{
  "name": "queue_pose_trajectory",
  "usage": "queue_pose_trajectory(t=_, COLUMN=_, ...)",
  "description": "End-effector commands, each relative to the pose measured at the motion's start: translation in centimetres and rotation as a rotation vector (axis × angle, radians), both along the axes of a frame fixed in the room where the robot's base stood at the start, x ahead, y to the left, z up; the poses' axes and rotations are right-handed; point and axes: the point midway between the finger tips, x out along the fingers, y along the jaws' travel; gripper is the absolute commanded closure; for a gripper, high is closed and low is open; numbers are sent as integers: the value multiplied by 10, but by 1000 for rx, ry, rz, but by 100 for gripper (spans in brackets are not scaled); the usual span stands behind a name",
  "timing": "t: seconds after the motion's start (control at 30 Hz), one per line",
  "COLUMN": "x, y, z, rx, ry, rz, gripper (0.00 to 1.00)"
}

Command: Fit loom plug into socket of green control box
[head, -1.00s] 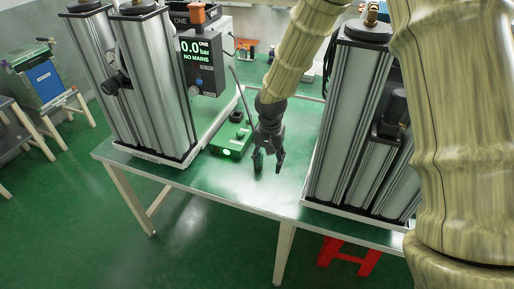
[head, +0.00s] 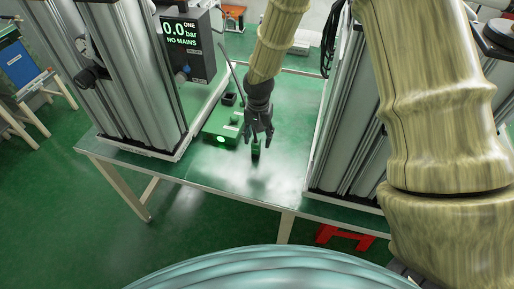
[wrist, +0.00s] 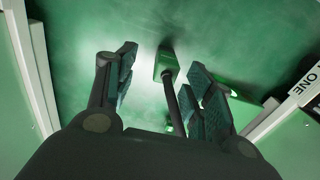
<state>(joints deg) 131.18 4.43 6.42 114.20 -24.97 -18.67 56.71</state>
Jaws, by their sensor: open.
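The green control box (head: 223,125) lies on the table left of my gripper. A bright green light shows on its near side, and a dark block stands on top near its back. My gripper (head: 259,143) points down, open, just right of the box. What looks like the loom plug, a small green block (head: 256,150), shows at the fingertips. In the wrist view the plug (wrist: 165,64), with a dark stem or cable, lies between the spread fingers of my gripper (wrist: 163,75), and no grip on it shows. The control box (wrist: 235,95) is partly hidden behind the right finger there. I cannot make out the socket.
Tall silver sieve columns stand left (head: 135,75) and right (head: 345,115) of the work area. A display box (head: 184,45) reading "NO MAINS" hangs on the left unit. The green tabletop (head: 215,175) is clear in front. A red stool (head: 345,237) is under the table.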

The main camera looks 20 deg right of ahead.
Motion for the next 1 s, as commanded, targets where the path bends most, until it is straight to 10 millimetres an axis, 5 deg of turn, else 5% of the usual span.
queue_pose_trajectory(t=0.7, x=9, y=4, z=-53, rx=0, ry=6, rz=0, gripper=47)
queue_pose_trajectory(t=1.0, x=9, y=5, z=-59, rx=0, ry=4, rz=1, gripper=47)
